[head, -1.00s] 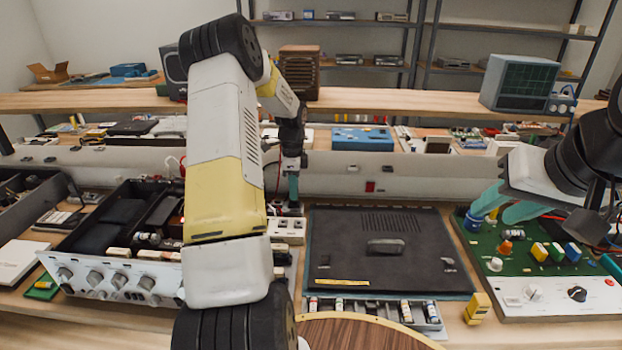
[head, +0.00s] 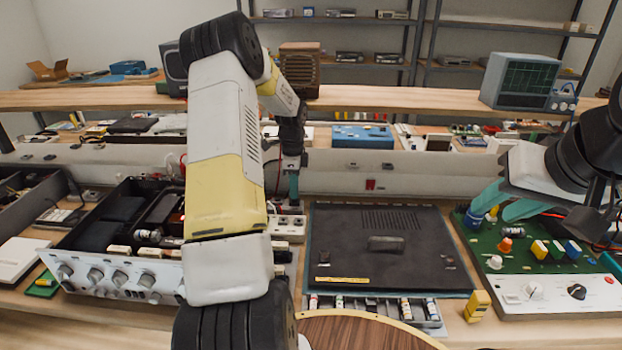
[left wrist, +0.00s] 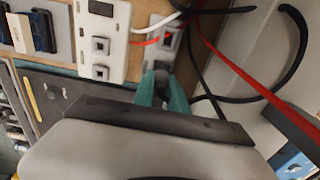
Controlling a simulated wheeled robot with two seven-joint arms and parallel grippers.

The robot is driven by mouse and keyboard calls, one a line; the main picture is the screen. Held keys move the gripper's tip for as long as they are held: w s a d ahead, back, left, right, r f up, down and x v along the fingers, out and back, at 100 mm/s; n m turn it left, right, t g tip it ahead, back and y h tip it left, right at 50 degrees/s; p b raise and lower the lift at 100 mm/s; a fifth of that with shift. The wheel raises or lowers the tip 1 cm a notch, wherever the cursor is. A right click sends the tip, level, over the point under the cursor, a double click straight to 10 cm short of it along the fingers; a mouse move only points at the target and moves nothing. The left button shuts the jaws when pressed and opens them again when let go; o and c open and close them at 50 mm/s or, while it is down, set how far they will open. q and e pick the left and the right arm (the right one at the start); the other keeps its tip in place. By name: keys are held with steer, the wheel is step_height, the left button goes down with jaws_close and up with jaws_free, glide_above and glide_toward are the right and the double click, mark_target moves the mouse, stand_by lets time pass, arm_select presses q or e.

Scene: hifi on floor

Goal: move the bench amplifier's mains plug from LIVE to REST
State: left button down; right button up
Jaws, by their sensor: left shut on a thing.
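My left gripper (head: 293,196) points down at the back of the bench, beside the pale socket plates (head: 288,228). In the left wrist view its teal fingers (left wrist: 162,92) are shut on a dark plug (left wrist: 162,78), mostly hidden between them. The plug is at the lower end of a grey socket unit with a red switch (left wrist: 168,38); I cannot tell whether it is seated. A white plate (left wrist: 102,40) with square sockets lies to its left. The open amplifier chassis (head: 110,278) with knobs stands left. My right gripper (head: 505,204) is open and empty above the green board.
Red, white and black cables (left wrist: 235,65) run close to the left fingers. A black flat-topped unit (head: 385,245) lies right of the sockets. A green board (head: 520,255) with coloured parts lies below my right gripper. A long grey ledge (head: 400,178) runs behind.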

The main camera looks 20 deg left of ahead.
arm_select(q)
steer(key=shift+f, duration=0.75)
stand_by(0.6)
stand_by(0.3)
steer(key=c, duration=1.3)
jaws_free()
steer(key=shift+o, duration=0.2)
step_height(320, 180, up, 13)
steer(key=shift+f, duration=0.1)
